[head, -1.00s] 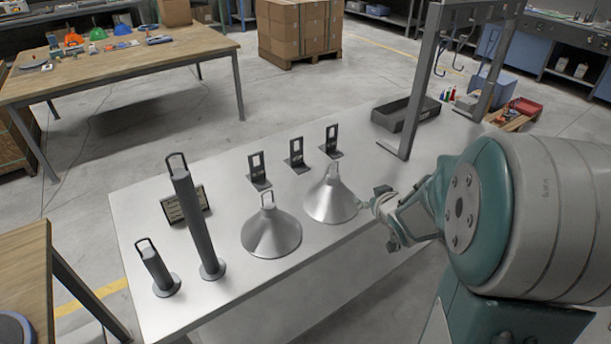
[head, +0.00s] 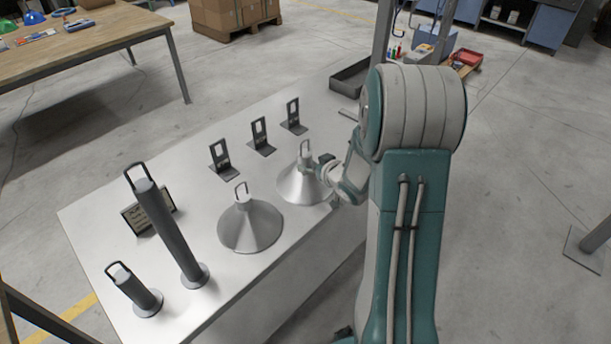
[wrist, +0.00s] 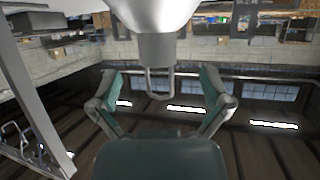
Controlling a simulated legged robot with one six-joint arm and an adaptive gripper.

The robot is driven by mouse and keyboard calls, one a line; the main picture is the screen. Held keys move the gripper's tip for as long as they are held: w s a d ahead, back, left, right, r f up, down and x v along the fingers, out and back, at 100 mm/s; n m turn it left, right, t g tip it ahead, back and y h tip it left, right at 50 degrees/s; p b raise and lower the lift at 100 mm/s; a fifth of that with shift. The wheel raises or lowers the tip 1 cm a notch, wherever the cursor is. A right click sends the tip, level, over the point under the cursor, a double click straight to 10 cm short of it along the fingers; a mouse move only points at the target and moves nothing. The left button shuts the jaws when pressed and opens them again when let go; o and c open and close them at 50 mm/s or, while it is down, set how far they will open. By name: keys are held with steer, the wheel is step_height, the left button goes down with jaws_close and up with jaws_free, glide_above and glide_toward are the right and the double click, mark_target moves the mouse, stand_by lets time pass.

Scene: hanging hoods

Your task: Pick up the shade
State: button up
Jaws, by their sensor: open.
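Two grey metal cone shades, each with a loop handle on top, stand upright on the white table. The right shade (head: 296,187) is beside my gripper (head: 325,172), which partly covers its right side in the head view. The left shade (head: 250,228) stands nearer the table's front edge. In the wrist view, which looks upside down, the right shade (wrist: 160,14) hangs from the top with its collar and loop handle between the spread fingers of my gripper (wrist: 160,76). The gripper is open, and I see no finger contact with the handle.
A tall dark cylinder (head: 170,235) and a short one (head: 136,291), both with loop handles, stand at the left. Several black brackets (head: 261,137) line the back. A small sign (head: 133,217) and a dark tray (head: 348,78) are also on the white table (head: 95,222).

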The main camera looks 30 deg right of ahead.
mark_target(308, 159)
steer(key=x, duration=0.4)
steer(key=shift+w+a+f, duration=0.1)
steer(key=shift+w, duration=0.2)
steer(key=shift+w+d, duration=0.15)
steer(key=shift+d, duration=0.2)
steer(key=c, duration=0.4)
jaws_close()
